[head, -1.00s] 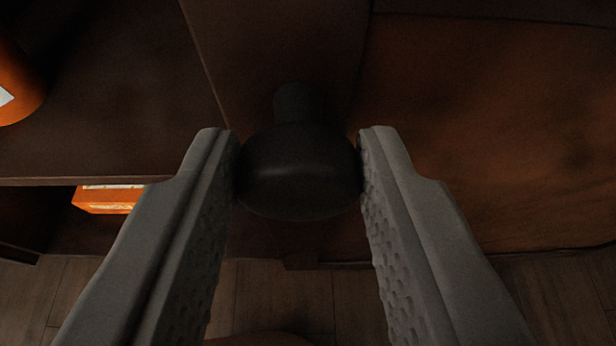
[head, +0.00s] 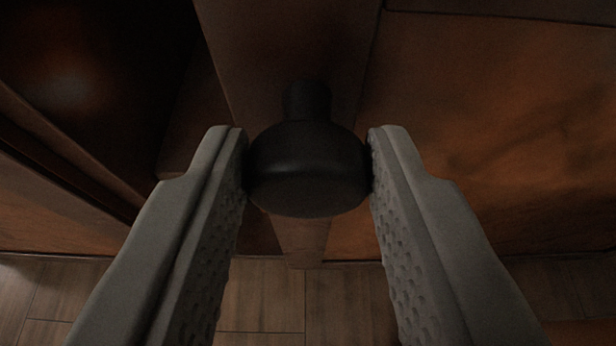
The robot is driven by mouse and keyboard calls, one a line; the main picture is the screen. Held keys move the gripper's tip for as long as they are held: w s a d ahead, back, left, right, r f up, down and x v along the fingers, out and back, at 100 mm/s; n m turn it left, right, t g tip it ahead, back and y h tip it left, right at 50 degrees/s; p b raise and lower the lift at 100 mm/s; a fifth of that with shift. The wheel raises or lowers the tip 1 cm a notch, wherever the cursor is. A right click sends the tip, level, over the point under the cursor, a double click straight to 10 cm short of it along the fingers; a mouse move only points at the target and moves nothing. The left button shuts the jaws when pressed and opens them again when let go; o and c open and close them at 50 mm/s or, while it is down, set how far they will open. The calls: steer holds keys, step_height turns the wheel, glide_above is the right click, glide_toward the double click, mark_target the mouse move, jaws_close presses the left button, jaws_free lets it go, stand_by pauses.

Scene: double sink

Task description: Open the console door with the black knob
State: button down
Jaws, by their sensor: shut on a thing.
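The black knob (head: 308,175) is in the middle of the head view, on a short stem fixed to the brown wooden console door (head: 290,50). My gripper (head: 308,168) has its two grey textured fingers on either side of the knob, shut on it. The door's narrow frame runs up behind the knob, with a broad orange-brown panel (head: 480,130) to its right. A dark gap shows to the left of the door. The hinge is out of view.
Brown wooden cabinet parts (head: 60,180) stand at the left, beyond the dark gap. The wood-plank floor (head: 265,290) lies below and looks clear where it shows.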

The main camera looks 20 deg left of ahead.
steer(key=shift+s+a+r, duration=0.1)
steer(key=shift+s+a, duration=0.05)
steer(key=shift+a, duration=0.4)
steer(key=shift+s+a, duration=0.15)
steer(key=shift+a, duration=0.4)
steer(key=c, duration=1)
jaws_free()
steer(key=shift+c, duration=0.2)
steer(key=v, duration=1.8)
steer(key=shift+a, duration=0.15)
steer(key=shift+w, duration=0.2)
